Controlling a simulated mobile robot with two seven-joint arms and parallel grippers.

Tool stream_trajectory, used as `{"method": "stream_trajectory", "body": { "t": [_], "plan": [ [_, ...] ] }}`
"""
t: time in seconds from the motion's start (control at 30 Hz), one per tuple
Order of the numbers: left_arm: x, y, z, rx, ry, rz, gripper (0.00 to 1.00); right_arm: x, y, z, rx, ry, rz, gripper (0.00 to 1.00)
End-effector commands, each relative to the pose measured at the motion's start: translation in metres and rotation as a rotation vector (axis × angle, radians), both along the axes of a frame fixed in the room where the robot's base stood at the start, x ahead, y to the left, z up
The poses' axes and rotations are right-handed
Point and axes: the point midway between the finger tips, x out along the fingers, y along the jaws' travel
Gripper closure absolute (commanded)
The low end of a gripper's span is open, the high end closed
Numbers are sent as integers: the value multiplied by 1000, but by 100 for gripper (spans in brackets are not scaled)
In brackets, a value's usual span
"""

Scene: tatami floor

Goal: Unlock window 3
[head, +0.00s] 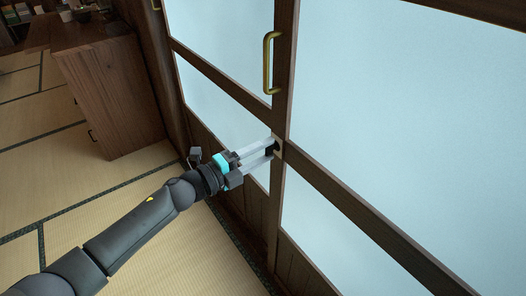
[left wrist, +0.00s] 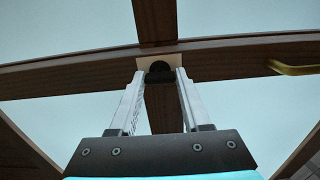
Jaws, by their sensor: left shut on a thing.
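The window (head: 400,100) has pale panes in a dark wooden frame. A small dark lock knob (left wrist: 158,70) on a pale plate (left wrist: 172,62) sits where the frame bars cross; in the head view the fingertips mostly cover it. My left gripper (head: 272,147) reaches it from the left, and its two fingers are closed on the knob's sides. In the left wrist view the fingertips (left wrist: 160,77) lie on either side of the knob. My right gripper is not in view.
A brass handle (head: 268,62) stands upright on the frame above the lock, and it also shows in the left wrist view (left wrist: 294,69). A wooden cabinet (head: 110,90) stands at the back left. The tatami floor (head: 150,260) is clear.

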Motion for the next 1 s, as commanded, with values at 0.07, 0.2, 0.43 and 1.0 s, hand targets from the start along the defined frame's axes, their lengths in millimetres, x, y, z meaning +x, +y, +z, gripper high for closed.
{"method": "stream_trajectory", "body": {
  "t": [0.07, 0.2, 0.43, 1.0],
  "plan": [
    [0, 0, 0, 3, -3, -2, 100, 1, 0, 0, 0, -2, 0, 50],
    [0, 0, 0, 3, -3, -1, 48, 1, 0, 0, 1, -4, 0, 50],
    [0, 0, 0, 2, -1, -1, 22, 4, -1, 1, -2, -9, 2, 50],
    [-22, 31, 0, 2, 5, 2, 22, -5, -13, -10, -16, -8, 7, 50]
  ]
}}
